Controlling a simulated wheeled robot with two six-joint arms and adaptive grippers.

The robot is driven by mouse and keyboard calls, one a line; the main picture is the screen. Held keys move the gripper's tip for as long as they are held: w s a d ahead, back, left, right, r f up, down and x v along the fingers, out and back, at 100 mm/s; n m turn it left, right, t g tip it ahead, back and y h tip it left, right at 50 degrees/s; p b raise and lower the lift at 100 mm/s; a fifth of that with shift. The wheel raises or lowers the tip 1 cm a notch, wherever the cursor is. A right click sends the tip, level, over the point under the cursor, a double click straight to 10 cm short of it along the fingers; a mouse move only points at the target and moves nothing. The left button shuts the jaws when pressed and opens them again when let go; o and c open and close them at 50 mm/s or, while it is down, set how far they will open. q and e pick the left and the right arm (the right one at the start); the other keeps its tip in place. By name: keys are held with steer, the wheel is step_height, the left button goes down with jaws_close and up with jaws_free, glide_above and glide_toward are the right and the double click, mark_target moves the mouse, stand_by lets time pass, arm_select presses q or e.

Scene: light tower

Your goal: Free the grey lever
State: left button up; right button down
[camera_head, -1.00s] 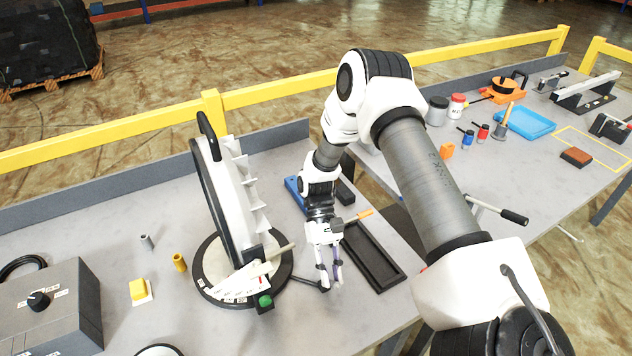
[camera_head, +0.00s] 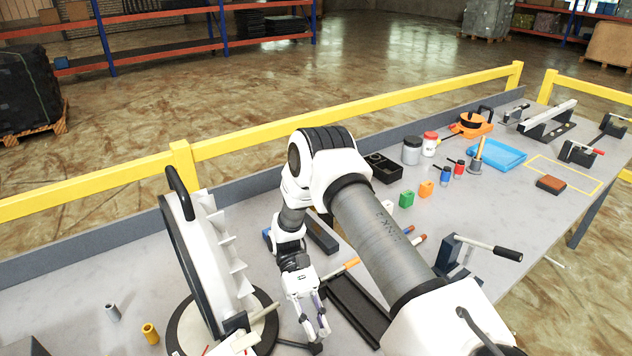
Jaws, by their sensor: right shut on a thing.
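The light tower stands at the left of the right arm, a tilted white finned panel (camera_head: 222,262) with a black rim on a round base (camera_head: 192,332), which the lower edge cuts off. A dark grey lever (camera_head: 292,344) sticks out from the base to the right and ends in a black knob. A pale rod (camera_head: 264,311) also sticks out above it. My right gripper (camera_head: 317,336) points down with its fingers around the lever's outer end and looks shut on it. The fingers partly hide the contact. My left gripper is not in view.
A long black tray (camera_head: 355,310) lies close right of my right gripper, with an orange-tipped tool (camera_head: 345,267) by it. A clamp with a black-handled bar (camera_head: 490,248) stands farther right. Small yellow (camera_head: 150,332) and grey (camera_head: 112,312) cylinders stand left of the tower.

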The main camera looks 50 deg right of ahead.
steer(key=shift+f, duration=0.15)
steer(key=c, duration=1.1)
jaws_free()
steer(key=shift+w, duration=0.1)
steer(key=v, duration=1.2)
